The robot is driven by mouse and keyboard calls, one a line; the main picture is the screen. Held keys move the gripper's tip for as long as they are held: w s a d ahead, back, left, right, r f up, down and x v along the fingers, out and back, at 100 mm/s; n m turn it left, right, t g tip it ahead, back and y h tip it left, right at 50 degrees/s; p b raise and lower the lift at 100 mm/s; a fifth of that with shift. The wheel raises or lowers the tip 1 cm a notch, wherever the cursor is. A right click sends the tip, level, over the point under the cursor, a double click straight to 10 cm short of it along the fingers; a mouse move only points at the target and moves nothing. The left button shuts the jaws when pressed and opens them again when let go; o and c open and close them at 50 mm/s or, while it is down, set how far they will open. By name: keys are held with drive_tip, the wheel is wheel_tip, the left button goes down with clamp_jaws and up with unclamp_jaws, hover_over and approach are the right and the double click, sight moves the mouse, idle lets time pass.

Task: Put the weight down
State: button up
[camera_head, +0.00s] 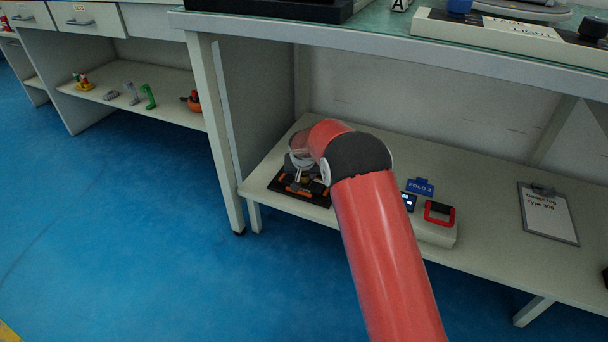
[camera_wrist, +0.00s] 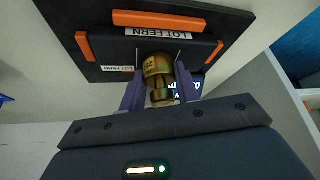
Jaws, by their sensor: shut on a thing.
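A brass weight (camera_wrist: 158,72) sits between the fingers of my gripper (camera_wrist: 160,92) in the wrist view. My gripper is shut on it. Beyond the weight is a black plate (camera_wrist: 90,18) with orange edge pieces and labels reading "LOT FERN". In the head view the black plate (camera_head: 318,201) lies on the lower shelf, and my gripper (camera_head: 304,180) is over it, partly hidden by my red arm. I cannot tell whether the weight touches the plate.
The lower shelf (camera_head: 480,200) also holds a pale device (camera_head: 436,233) with a red frame, a blue "FOLD 2" sign (camera_head: 420,186) and a clipboard (camera_head: 548,214). The upper bench (camera_head: 390,45) overhangs the shelf. A leg (camera_head: 216,140) stands to the left.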

drive_tip(key=shift+r, duration=0.1)
drive_tip(key=o, duration=1.1)
drive_tip(key=shift+s+r, duration=0.15)
drive_tip(key=shift+r, duration=0.25)
drive_tip(key=p+v, duration=0.1)
drive_tip(key=v, duration=1)
drive_tip(key=shift+d+r, duration=0.1)
